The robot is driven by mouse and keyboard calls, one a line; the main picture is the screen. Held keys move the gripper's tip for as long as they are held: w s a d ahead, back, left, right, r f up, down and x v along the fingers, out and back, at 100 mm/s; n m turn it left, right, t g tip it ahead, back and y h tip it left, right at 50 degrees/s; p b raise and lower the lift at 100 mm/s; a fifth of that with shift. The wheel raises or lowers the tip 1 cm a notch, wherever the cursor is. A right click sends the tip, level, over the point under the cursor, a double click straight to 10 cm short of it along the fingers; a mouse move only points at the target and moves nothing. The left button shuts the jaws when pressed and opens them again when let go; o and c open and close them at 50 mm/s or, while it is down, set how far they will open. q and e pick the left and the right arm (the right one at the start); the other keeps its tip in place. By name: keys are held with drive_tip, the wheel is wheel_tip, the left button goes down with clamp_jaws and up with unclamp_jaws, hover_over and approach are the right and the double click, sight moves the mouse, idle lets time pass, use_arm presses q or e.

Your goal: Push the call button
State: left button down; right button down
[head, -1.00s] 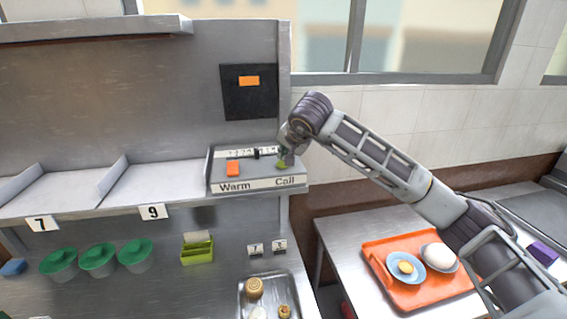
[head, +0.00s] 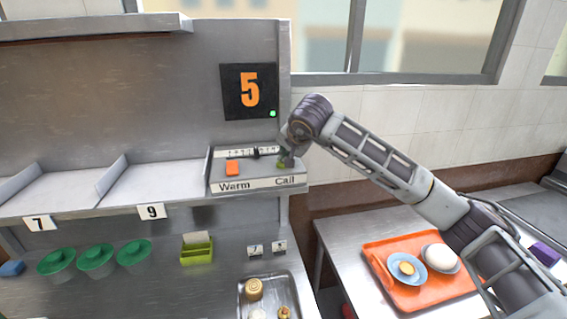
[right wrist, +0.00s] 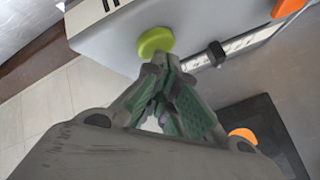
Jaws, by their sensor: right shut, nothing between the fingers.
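The call button is a green button (right wrist: 155,41) on the control panel (head: 258,181), above the printed word "Call". In the right wrist view it sits right at the tips of my right gripper (right wrist: 161,62), which is shut and empty. In the head view the right gripper (head: 286,160) reaches down onto the button and hides most of it. Whether the tips still press on it is hard to tell. The black display (head: 236,91) above the panel shows an orange 5 and a lit green dot. My left gripper is not in view.
An orange switch (head: 232,167) sits above "Warm", with a black slider (head: 256,153) beside it. Below are green-lidded containers (head: 97,259), a green box (head: 197,250) and a metal tray (head: 243,293). An orange tray (head: 424,296) with dishes is on the right table.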

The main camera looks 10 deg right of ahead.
drive_tip(key=shift+r, duration=0.45)
idle(0.4)
wheel_tip(320, 180, up, 6)
drive_tip(key=p, duration=0.3)
idle(0.6)
drive_tip(key=shift+f, duration=0.1)
